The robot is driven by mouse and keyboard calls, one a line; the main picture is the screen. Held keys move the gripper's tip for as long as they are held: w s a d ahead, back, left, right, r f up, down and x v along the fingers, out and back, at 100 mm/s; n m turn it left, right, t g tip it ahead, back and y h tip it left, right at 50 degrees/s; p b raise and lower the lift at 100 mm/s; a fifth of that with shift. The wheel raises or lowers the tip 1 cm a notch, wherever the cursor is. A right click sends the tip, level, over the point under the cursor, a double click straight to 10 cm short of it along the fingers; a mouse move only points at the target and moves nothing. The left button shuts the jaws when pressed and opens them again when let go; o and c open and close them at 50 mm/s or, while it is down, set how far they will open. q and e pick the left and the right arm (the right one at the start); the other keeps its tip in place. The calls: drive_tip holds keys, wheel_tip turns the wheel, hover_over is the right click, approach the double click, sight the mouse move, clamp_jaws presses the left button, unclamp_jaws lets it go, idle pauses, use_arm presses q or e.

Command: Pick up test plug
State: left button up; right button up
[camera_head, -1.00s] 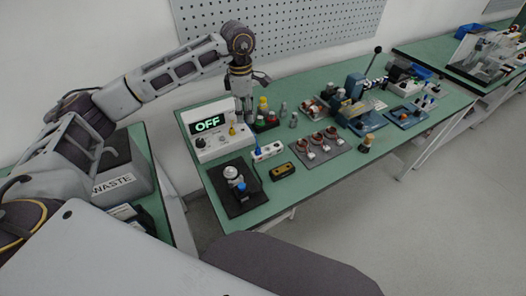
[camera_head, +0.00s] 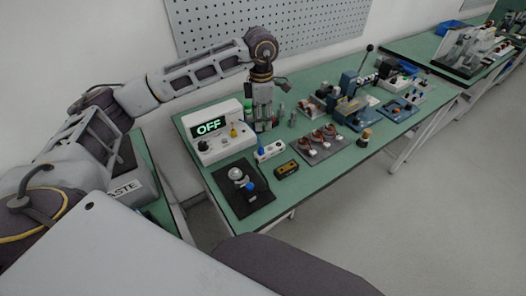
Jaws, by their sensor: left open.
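My left gripper (camera_head: 263,126) points down over the bench, just right of the white tester (camera_head: 220,143) with the "OFF" display. It is open; its fingers cover part of the small colored items behind it. I cannot tell for sure which small part is the test plug. A small blue piece (camera_head: 261,149) stands at the left end of a white strip (camera_head: 270,151), just in front of the gripper. A yellow piece (camera_head: 233,132) sits on the tester's front. My right gripper is not in view.
A black plate (camera_head: 262,200) with a silver dome and a blue knob (camera_head: 249,187) lies at the front left. A yellow-black box (camera_head: 286,169) and a grey tray (camera_head: 334,150) with copper coils are to its right. A blue lever press (camera_head: 354,112) stands further right.

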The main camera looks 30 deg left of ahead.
use_arm(q)
drive_tip(key=n, duration=0.4)
drive_tip(key=shift+s+d+n, duration=0.1)
drive_tip(key=shift+d+n, duration=0.05)
drive_tip(key=shift+n, duration=0.25)
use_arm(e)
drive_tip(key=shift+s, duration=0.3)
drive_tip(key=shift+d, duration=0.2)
